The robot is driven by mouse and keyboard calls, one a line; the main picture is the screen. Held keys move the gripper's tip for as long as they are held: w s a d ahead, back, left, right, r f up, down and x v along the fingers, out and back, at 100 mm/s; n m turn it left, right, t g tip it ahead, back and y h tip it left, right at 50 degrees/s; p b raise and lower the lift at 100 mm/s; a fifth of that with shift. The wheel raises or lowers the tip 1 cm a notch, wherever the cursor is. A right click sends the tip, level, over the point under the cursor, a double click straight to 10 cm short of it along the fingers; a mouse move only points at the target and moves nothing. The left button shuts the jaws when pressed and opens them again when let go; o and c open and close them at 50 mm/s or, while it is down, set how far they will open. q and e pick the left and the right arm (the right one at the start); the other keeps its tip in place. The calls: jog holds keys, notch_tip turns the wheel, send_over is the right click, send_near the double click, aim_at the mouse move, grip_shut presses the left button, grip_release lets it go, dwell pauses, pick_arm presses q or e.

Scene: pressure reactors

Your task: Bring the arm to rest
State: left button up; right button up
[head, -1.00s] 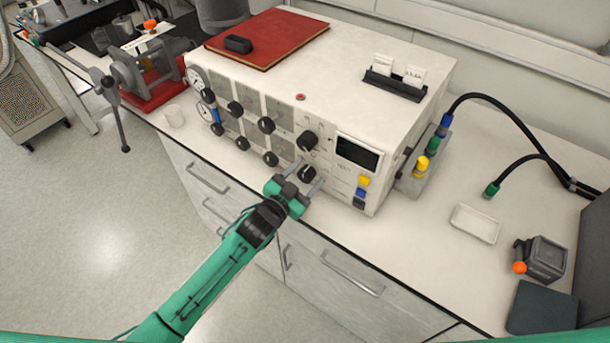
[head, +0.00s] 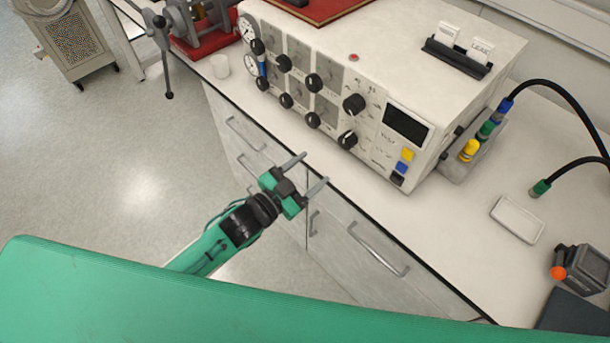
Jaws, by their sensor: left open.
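My left gripper (head: 309,172) is green and black with two grey fingers. It is open and empty, with a clear gap between the fingers. It hangs in front of the bench, before the drawer fronts and near the bench's front edge. The white control unit (head: 330,92) stands on the bench beyond it, with black knobs on its front. The lowest right black knob (head: 347,140) is the closest to the fingers and is apart from them. My left arm comes from the lower left, partly hidden behind a green panel of my own body. My right gripper is not visible.
The bench (head: 455,235) has bare room in front of the unit. A white tray (head: 517,220) and a grey device with an orange knob (head: 582,268) are at the right. Drawer handles (head: 378,250) stick out below.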

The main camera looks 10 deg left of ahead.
pick_arm(q)
jog(key=shift+s+a, duration=0.3)
jog(key=shift+s, duration=0.15)
jog(key=w+a+f+n+g+y, duration=0.1)
jog(key=a+f+n+y, duration=0.2)
jog(key=f, duration=0.8)
jog(key=a+f+g+y, duration=0.15)
jog(key=a+f, duration=0.35)
jog(key=f, duration=0.7)
jog(key=s+a+f+n+g+y, duration=0.1)
jog(key=s+a+f+g+y, duration=0.2)
jog(key=f, duration=0.5)
jog(key=s+a+f+n+y, duration=0.1)
jog(key=s+a+f, duration=0.2)
jog(key=s+f, duration=0.35)
jog(key=s+a+f+n+g+y, duration=0.15)
jog(key=s+a+f+g, duration=0.25)
jog(key=s+f, duration=0.9)
jog(key=s+f+n+g, duration=0.1)
jog(key=s+f, duration=0.3)
jog(key=s, duration=0.5)
jog(key=s+f+n+g, duration=0.1)
jog(key=s+f+g, duration=0.2)
jog(key=s, duration=0.7)
jog(key=shift+s+a+f+y, duration=0.2)
jog(key=shift+a+f+y, duration=0.1)
jog(key=shift+f, duration=0.5)
